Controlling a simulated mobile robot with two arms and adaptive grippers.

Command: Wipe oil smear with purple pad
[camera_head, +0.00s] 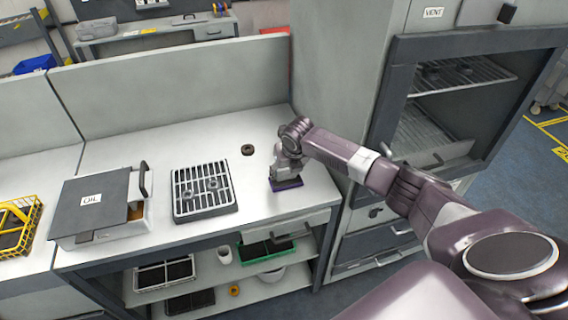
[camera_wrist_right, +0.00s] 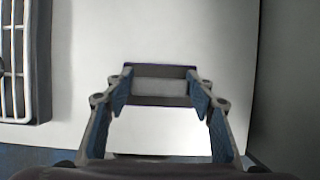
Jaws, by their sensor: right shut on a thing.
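My right gripper (camera_head: 284,172) is shut on the purple pad (camera_head: 286,185) at the right end of the white worktop. The pad is low over the worktop or on it; I cannot tell if it touches. In the right wrist view, the pad (camera_wrist_right: 160,86) is a dark and grey block with a thin purple edge between the two blue-lined fingers of my right gripper (camera_wrist_right: 158,98). I cannot make out an oil smear; it may be hidden under the pad or gripper. My left gripper is in neither view.
A grille tray (camera_head: 207,212) with ring parts stands left of the pad. A dark ring (camera_head: 248,150) lies behind. A grey box labelled OIL (camera_head: 112,188) and a yellow basket (camera_head: 37,212) stand further left. A tall cabinet (camera_head: 335,75) borders the worktop on the right.

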